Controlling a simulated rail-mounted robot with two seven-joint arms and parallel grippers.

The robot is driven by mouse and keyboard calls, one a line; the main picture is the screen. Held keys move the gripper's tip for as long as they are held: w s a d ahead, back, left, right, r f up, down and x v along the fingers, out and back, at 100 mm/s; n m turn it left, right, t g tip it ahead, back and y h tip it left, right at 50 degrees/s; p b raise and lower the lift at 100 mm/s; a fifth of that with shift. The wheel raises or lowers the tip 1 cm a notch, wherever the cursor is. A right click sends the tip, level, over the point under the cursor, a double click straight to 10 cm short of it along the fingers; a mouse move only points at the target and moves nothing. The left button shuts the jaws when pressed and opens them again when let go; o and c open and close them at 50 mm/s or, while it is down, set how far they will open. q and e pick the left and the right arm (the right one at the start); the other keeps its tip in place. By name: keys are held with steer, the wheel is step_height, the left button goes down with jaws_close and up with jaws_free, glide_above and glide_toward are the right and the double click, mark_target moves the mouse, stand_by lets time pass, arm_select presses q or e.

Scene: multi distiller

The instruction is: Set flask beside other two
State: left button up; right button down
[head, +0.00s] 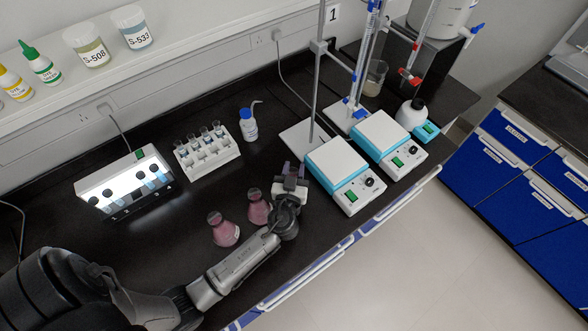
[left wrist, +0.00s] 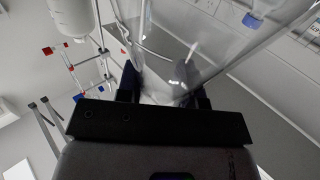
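Two conical flasks with pink liquid, a left one (head: 224,233) and a right one (head: 258,209), stand close together on the black bench in the head view. My left gripper (head: 292,174) is just right of and beyond the right pink flask. In the left wrist view, clear glass (left wrist: 180,55), apparently a flask, fills the space between the fingers of my left gripper (left wrist: 160,88), which seem closed on it. That flask is hard to make out in the head view. A pale conical flask (head: 410,114) stands at the far right stirrer. My right gripper is not in view.
Two stirrer hot plates (head: 338,170) and (head: 388,143) stand right of my gripper, with metal stands behind. A test-tube rack (head: 207,150), a small blue-capped bottle (head: 248,126) and a lit box (head: 125,183) stand behind left. The bench edge lies in front.

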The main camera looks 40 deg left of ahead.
arm_select(q)
steer(key=o, duration=0.5)
steer(key=shift+c, duration=0.2)
steer(key=shift+r+p, duration=0.15)
steer(key=shift+p, duration=0.15)
steer(key=shift+s+d, duration=0.2)
steer(key=shift+s, duration=0.05)
steer(key=b+v, duration=0.3)
steer(key=v, duration=0.8)
steer(key=shift+s+d, duration=0.15)
